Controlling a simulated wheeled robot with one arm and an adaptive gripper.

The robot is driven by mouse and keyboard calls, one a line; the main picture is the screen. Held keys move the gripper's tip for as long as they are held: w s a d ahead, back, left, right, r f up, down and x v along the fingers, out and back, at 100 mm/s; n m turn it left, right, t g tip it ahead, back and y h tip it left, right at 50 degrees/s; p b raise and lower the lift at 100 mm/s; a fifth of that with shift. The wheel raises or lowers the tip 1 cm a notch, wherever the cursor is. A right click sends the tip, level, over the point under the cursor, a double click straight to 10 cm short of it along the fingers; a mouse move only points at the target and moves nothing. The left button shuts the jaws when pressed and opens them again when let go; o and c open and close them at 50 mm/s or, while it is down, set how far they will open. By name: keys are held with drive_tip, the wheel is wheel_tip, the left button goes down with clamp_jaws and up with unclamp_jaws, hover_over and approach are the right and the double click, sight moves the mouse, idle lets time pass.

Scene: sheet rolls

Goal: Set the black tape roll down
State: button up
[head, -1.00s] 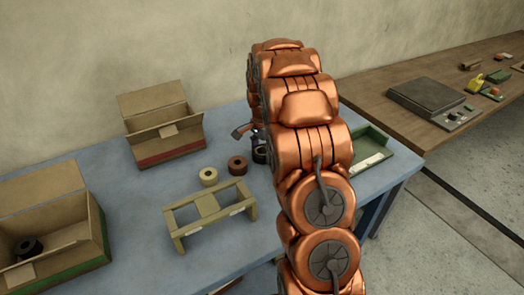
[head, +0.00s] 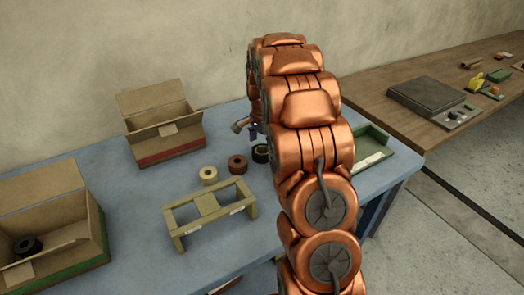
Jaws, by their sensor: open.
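A black tape roll (head: 260,157) lies flat on the blue table, at the right end of a row with a brown roll (head: 238,165) and a cream roll (head: 208,175). My arm hides part of the table just to its right. My gripper (head: 251,130) shows only in part beside my arm, open, above and behind the black roll and apart from it. A second black roll (head: 27,247) sits inside the open green-edged carton (head: 90,225) at the left.
A wooden stand (head: 208,206) is in front of the rolls. An open red-edged carton (head: 168,150) stands behind left. A green tray (head: 372,152) is right of my arm. A scale (head: 430,98) stands on the brown table.

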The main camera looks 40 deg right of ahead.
sight(262, 151)
wheel_tip(262, 151, up, 10)
drive_tip(key=b, duration=0.1)
drive_tip(key=shift+r, duration=0.1)
drive_tip(key=s+a+n, duration=0.3)
drive_tip(key=s+a, duration=0.2)
drive_tip(key=s+a+r+n, duration=0.1)
drive_tip(key=s+a+n, duration=0.1)
drive_tip(key=s+a, duration=0.3)
drive_tip(key=s+a+r+n, duration=0.1)
drive_tip(key=s+a+n, duration=0.2)
drive_tip(key=s+a, duration=0.2)
drive_tip(key=shift+s+a+r+n+g, duration=0.2)
drive_tip(key=shift+a+n+g, duration=0.1)
drive_tip(key=shift+a+g, duration=0.15)
drive_tip(key=s+a+f+n, duration=0.2)
drive_tip(key=s+a+n, duration=0.2)
drive_tip(key=s, duration=0.6)
drive_tip(key=s+a+f+n, duration=0.3)
drive_tip(key=s+a+n, duration=0.1)
drive_tip(key=s, duration=0.7)
drive_tip(key=shift+a+n+g, duration=0.15)
drive_tip(key=shift+n+g, duration=0.3)
drive_tip(key=shift+n, duration=0.15)
